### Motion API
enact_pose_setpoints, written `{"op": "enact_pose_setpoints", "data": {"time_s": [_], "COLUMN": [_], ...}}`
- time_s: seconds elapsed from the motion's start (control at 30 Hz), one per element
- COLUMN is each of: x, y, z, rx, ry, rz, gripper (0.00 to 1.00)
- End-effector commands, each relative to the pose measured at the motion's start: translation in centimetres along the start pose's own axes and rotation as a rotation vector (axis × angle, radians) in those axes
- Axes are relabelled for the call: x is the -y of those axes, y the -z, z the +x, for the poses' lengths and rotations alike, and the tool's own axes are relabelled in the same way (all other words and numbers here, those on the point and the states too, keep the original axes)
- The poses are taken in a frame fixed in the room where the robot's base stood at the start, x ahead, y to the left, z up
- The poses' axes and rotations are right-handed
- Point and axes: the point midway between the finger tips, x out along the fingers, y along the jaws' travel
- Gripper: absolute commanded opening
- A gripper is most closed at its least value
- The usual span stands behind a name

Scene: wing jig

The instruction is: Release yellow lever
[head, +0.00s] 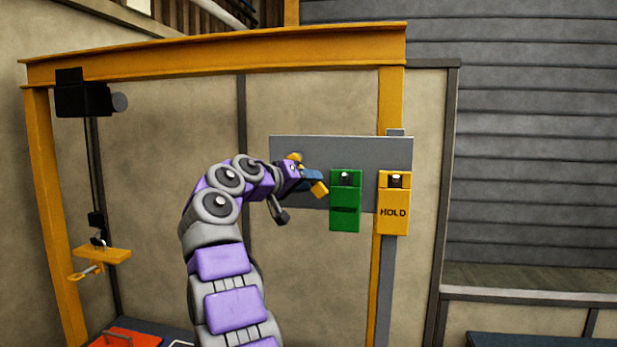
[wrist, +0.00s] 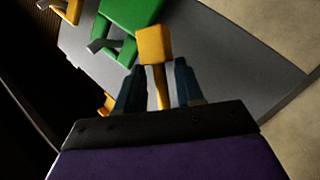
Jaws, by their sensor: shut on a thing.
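The yellow lever (head: 319,188) is at the grey panel (head: 290,145), left of a green box. In the wrist view the yellow lever (wrist: 154,46) shows a block-shaped end, with its thin stem running down between my dark blue fingers. My gripper (head: 312,177) is shut on the lever; in the wrist view my gripper (wrist: 158,85) has one finger on each side of the stem. The lever's base is hidden behind my gripper and wrist.
The green box (head: 345,207) is close to the right of my gripper. A yellow HOLD box (head: 393,220) is beyond it on the post. A yellow beam (head: 220,62) spans above.

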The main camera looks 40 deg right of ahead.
Motion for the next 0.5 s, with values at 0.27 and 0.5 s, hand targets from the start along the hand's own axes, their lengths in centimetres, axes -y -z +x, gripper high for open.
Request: {"op": "enact_pose_setpoints", "data": {"time_s": [0.27, 0.5], "x": [0.8, 1.2], "y": [0.0, -0.2], "z": [-0.1, -0.1], "rx": [0.037, 0.042], "ry": [0.051, 0.056], "rz": [0.095, 0.098], "gripper": [0.0, 0.0]}}
